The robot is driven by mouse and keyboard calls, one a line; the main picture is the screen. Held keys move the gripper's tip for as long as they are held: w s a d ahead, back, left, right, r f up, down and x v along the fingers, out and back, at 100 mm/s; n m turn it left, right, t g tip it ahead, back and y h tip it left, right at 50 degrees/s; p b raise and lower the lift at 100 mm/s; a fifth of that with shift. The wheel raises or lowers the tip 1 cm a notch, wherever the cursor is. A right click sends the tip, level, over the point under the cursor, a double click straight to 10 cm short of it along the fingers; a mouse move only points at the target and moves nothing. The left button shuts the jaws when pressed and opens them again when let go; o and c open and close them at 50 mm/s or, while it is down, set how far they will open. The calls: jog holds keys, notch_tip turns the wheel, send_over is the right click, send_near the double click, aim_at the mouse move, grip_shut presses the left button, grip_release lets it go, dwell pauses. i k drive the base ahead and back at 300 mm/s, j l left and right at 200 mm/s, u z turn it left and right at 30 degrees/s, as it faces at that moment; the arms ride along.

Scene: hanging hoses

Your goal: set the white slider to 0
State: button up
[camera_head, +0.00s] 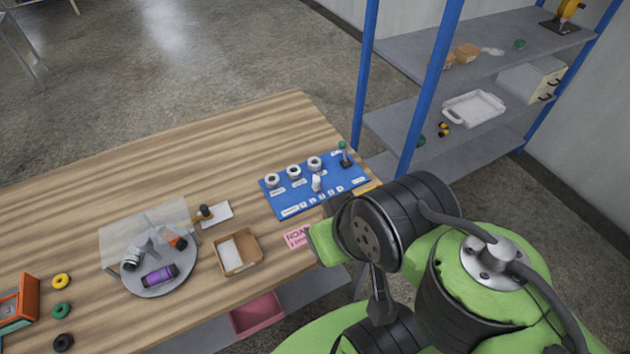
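The blue control panel (273,193) lies on the wooden table near its right edge. A white slider (316,183) stands up from the middle of the panel. A row of small white labels runs along the panel's front side; their figures are too small to read. My gripper (334,203) is a dark shape at the panel's front right edge, close to the slider and partly behind my green and black arm. I cannot tell whether it touches the slider or whether its fingers are apart.
The panel also bears white knobs (293,172) and a green-topped lever (344,154). A cardboard box (256,259), a pink note (297,237) and a round grey tray (187,282) lie to the left. A blue-posted shelf (400,57) stands behind at right.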

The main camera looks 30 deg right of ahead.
aim_at(316, 180)
jog(key=l+u, duration=0.2)
jog(key=u, duration=0.2)
jog(key=l+u, duration=0.15)
jog(key=u, duration=0.3)
jog(key=l+u, duration=0.15)
jog(key=u, duration=0.25)
jog(key=k+l+u, duration=0.1)
jog(key=u, duration=0.35)
